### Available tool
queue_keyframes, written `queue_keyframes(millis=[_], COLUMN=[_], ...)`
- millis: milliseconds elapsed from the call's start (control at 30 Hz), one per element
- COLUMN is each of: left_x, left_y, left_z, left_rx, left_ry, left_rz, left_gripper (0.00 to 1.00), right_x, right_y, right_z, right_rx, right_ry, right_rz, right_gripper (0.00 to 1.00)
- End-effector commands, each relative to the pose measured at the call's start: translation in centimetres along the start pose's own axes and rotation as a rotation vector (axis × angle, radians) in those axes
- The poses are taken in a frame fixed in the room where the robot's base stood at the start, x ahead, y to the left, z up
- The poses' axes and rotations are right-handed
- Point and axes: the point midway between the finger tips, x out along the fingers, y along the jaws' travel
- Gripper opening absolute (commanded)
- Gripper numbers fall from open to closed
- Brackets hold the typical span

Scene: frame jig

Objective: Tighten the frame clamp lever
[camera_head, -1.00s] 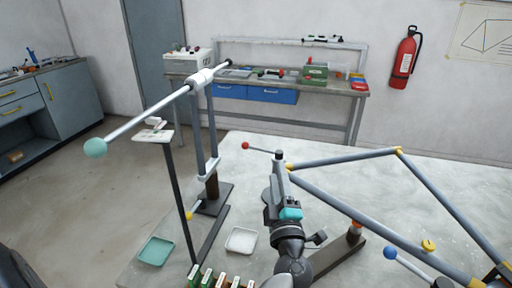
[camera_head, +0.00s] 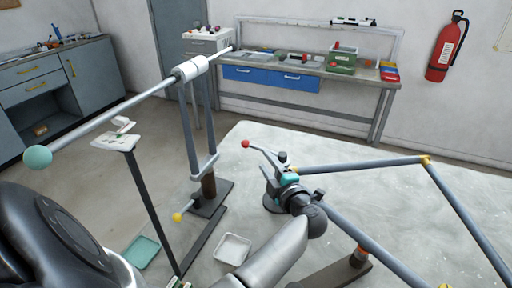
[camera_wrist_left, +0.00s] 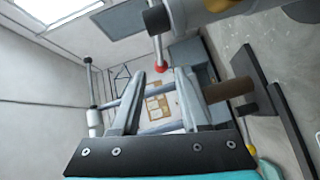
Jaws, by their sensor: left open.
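My right gripper is not in view.
A stand holds a long grey bar (camera_head: 110,118) with a teal ball at the left. A yellow knob (camera_head: 177,217) sits low on it. A white tray (camera_head: 233,250) and a green tray (camera_head: 141,252) lie in front. The light tabletop (camera_head: 250,133) is clear behind the lever.

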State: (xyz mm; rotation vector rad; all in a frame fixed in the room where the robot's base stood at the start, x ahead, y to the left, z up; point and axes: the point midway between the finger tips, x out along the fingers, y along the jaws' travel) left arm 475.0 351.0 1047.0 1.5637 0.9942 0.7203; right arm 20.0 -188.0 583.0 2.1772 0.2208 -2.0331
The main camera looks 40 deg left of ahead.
Motion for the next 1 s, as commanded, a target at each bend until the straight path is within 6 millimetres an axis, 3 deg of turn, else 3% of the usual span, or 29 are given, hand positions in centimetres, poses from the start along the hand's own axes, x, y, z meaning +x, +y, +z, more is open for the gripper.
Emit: queue_keyframes(millis=[200,400,833,1000], left_x=[4.8,7.6,8.6,8.6], left_y=[0.1,0.0,0.0,0.0], left_z=[0.0,0.0,0.0,0.0], left_rx=[0.001,0.001,0.0,0.0], left_ry=[0.002,0.0,0.0,0.0], left_rz=[0.003,0.002,0.0,0.0], left_gripper=[0.45,0.45,0.45,0.28], right_x=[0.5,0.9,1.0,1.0], right_y=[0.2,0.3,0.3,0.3], right_z=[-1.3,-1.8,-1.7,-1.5], right_rx=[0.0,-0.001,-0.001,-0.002], right_ry=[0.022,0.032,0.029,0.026], right_rz=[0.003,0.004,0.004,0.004], right_gripper=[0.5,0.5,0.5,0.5])
